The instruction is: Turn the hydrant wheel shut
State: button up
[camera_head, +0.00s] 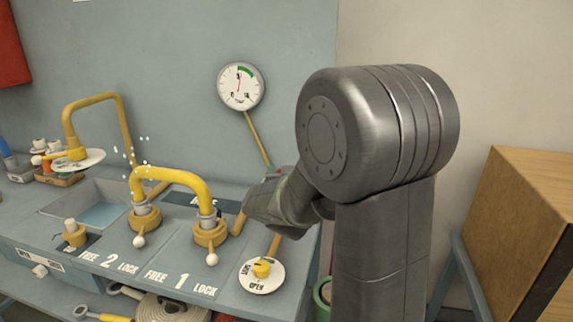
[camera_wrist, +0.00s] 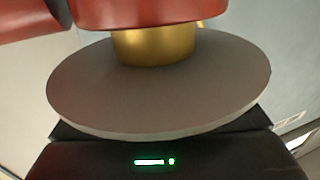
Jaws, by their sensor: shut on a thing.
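In the wrist view a broad, flat grey disc (camera_wrist: 160,88) sits close in front of my gripper (camera_wrist: 160,150), whose dark body with a green light fills the bottom edge. A gold stem (camera_wrist: 155,47) joins the disc to a red part (camera_wrist: 135,12) at the top. The disc looks like the hydrant wheel and the red part like the hydrant body. My fingertips do not show; my gripper is shut on the wheel. In the head view my grey arm covers the right middle and hides the wheel and most of my gripper.
A gauge (camera_head: 241,86) hangs on the wall. A wooden box (camera_head: 525,230) stands at right, near my arm.

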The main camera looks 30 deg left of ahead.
jog(key=m+t+h+p, duration=0.1)
jog(key=h+p, duration=0.1)
jog(key=m+t+h+p, duration=0.1)
jog(key=h+p, duration=0.1)
jog(key=shift+w+d+r+m, duration=0.1)
jog(key=shift+r+m, duration=0.25)
jog(key=shift+m, duration=0.05)
jog(key=m+h+p, duration=0.1)
jog(key=h, duration=0.1)
jog(key=m+t+h+p, duration=0.1)
jog(key=h+p, duration=0.1)
jog(key=shift+d+f+m, duration=0.1)
jog(key=shift+d+m, duration=0.05)
jog(key=shift+m, duration=0.25)
jog(key=m+h, duration=0.1)
jog(key=h, duration=0.1)
jog(key=m+h+p, duration=0.2)
jog(key=h, duration=0.1)
jog(key=shift+d+f+h, duration=0.1)
jog(key=shift+d+h, duration=0.15)
jog(key=shift+h, duration=0.05)
jog(key=shift+d+m+g+h+p, duration=0.2)
jog(key=shift+m+g+h+p, duration=0.7)
jog(key=shift+m+h, duration=0.9)
jog(key=shift+h, duration=0.4)
jog(key=o, duration=1)
jog(key=shift+f, duration=0.1)
